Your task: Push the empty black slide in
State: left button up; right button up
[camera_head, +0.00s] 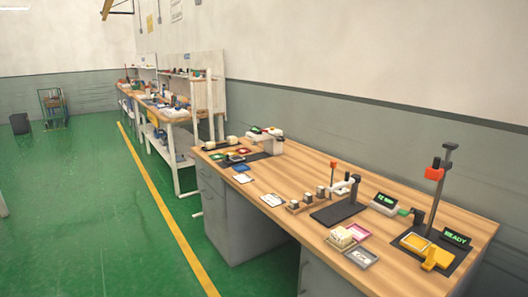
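I cannot pick out the black slide with certainty at this size. A bare black flat plate (338,214) lies on the wooden desk (290,172), in front of a small white and black device (346,185). A second station with a white press-like device (266,141) stands on a dark mat at the desk's far left end. A third station at the right has a dark mat with a yellow frame (415,243) and a tall post with a red part (434,173). Neither of my grippers shows in the head view.
A green display box (384,203) and a "READY" display (456,239) stand on the desk. A wooden block holder (306,204), cards and a pink tray (357,232) lie near the front. Another workbench (160,106) stands beyond.

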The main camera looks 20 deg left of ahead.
aim_at(232, 161)
jog(key=i+j+z, duration=0.15)
jog(key=i+j, duration=0.15)
jog(key=i+j+z, duration=0.15)
jog(key=i+j, duration=0.15)
jog(key=j, duration=0.15)
jog(key=i+j+z, duration=0.15)
jog(key=j, duration=0.25)
jog(key=i+j+z, duration=0.1)
jog(key=i+j, duration=0.25)
jog(key=j, duration=0.15)
